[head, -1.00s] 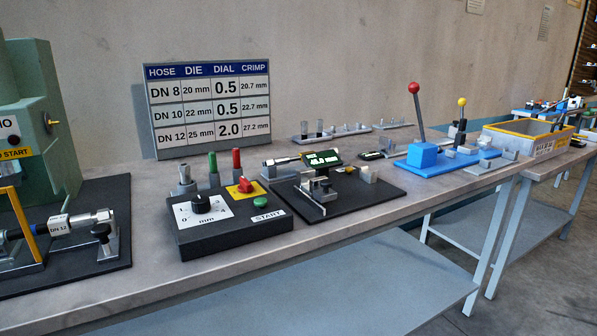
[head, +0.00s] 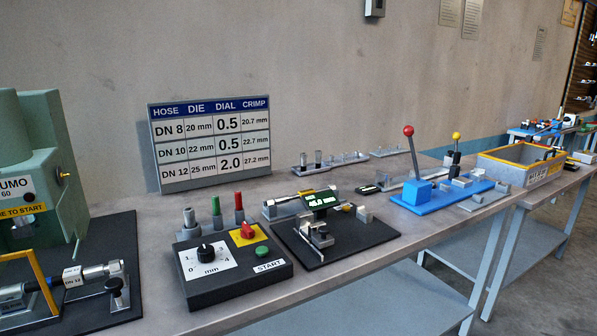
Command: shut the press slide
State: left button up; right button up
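The green press (head: 38,165) stands at the left edge on a black base plate (head: 105,250), partly cut off by the frame. A label with "TO START" is on its front. A yellow-edged frame or guard (head: 45,285) stands low in front of it; whether this belongs to the slide I cannot tell. The slide's own position is not clear. Neither of my grippers is in view.
A black control box (head: 228,284) with dial, red switch and green START button (head: 262,251) stands right of the press. A settings board (head: 210,143) is behind it. Farther right are a black gauge plate (head: 370,234), a blue fixture (head: 440,198) and a yellow-rimmed crate (head: 525,160).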

aim_at(47, 306)
jog(key=u, duration=1.5)
